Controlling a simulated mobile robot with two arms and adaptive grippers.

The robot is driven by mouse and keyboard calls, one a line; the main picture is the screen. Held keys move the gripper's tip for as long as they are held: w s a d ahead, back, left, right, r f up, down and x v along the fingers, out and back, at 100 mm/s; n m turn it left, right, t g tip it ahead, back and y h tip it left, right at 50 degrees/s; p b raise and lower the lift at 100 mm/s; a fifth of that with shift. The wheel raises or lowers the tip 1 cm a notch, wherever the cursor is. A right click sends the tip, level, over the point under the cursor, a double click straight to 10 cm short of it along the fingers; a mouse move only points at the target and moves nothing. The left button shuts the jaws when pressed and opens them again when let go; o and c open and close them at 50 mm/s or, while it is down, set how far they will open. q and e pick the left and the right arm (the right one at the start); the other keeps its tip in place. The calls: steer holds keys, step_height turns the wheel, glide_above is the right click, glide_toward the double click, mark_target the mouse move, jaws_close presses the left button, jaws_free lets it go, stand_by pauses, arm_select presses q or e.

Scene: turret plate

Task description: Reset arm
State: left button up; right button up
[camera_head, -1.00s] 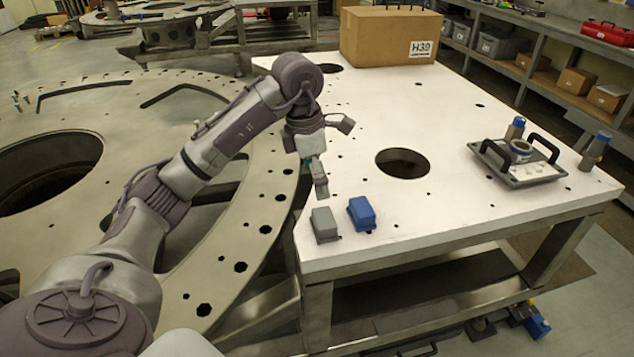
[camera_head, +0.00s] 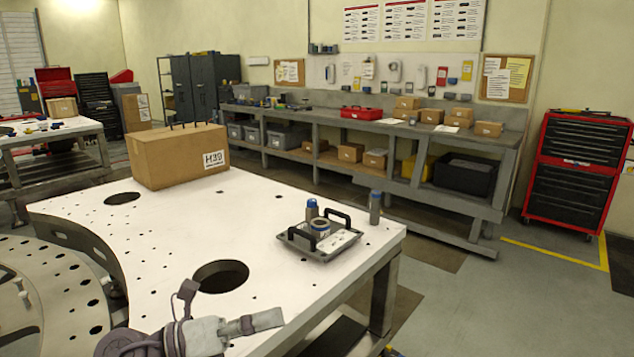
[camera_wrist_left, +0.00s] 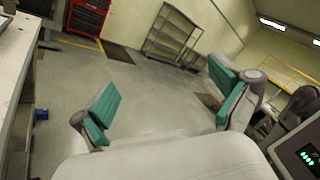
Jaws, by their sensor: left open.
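My left gripper (camera_head: 235,306) shows at the bottom of the head view, in front of the white table's near edge, with one finger stretched to the right and the other raised. In the left wrist view the left gripper (camera_wrist_left: 165,100) is open, its two teal-padded fingers wide apart. Nothing is between them; beyond lies grey floor. My right gripper shows in neither view.
A workbench (camera_head: 335,123) and red tool cabinet (camera_head: 575,170) stand behind. Open floor (camera_wrist_left: 160,90) shows in the wrist view.

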arm_select(q)
steer(key=w+a+r+n+t+y, duration=0.25)
steer(key=a+n+t+y, duration=0.4)
steer(key=n+t, duration=1)
steer(key=s+a+f+n+g+y, duration=0.35)
steer(key=a+f+n+y, duration=0.2)
steer(key=f+n, duration=0.45)
steer(key=s+a+f+n+g+y, duration=0.2)
steer(key=a+f+n+g+y, duration=0.25)
steer(key=f+n+y, duration=0.4)
steer(key=s+d+f+n+g+h, duration=0.1)
steer(key=s+f+n+g, duration=0.1)
steer(key=s+f+g, duration=0.6)
steer(key=s+d+f+n+g+h, duration=0.1)
steer(key=s+f+n+g+h, duration=0.15)
steer(key=s+f, duration=0.7)
steer(key=s+f+g, duration=0.1)
steer(key=s+f, duration=0.1)
steer(key=f, duration=1)
steer(key=s+f+g, duration=0.1)
steer(key=s+f, duration=0.1)
steer(key=f, duration=0.9)
steer(key=s+a+f, duration=0.2)
steer(key=s+f, duration=1.4)
steer(key=shift+a+f+m+g+y, duration=0.15)
steer(key=shift+a+m+g+y, duration=0.1)
steer(key=shift+m+g+y, duration=0.15)
